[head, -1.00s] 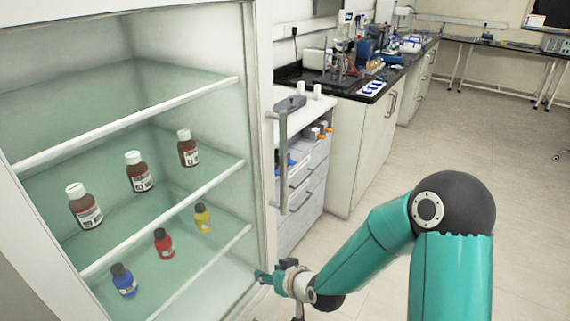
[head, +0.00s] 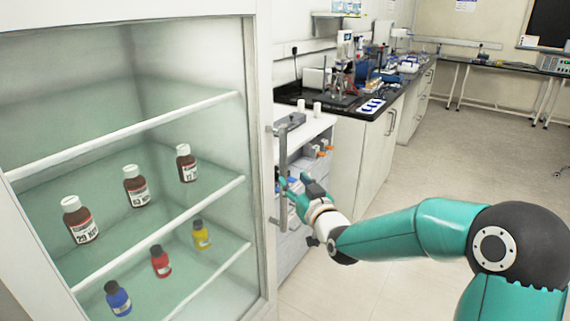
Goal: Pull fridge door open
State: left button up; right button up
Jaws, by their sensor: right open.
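The fridge door (head: 260,190) is a glass door in a pale frame, filling the left of the head view, and it looks closed. Its grey vertical bar handle (head: 283,145) stands at the door's right edge. My right gripper (head: 281,181) is open at the handle's middle, with its teal fingertips close to or around the bar. The fingers cover part of the bar, and I cannot tell whether they touch it. My left gripper is not in view.
Behind the glass, brown bottles (head: 136,187) stand on the middle shelf, with small blue, red and yellow bottles (head: 160,262) below. Beyond the handle are a drawer unit (head: 296,240) and a dark-topped bench (head: 350,105). The floor (head: 440,190) at right is clear.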

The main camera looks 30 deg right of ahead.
aim_at(285, 170)
jog(key=w, duration=0.2)
jog(key=w+d+p, duration=0.1)
jog(key=w, duration=0.5)
jog(key=shift+d+p, duration=0.3)
jog(key=shift+p, duration=0.05)
grip_shut()
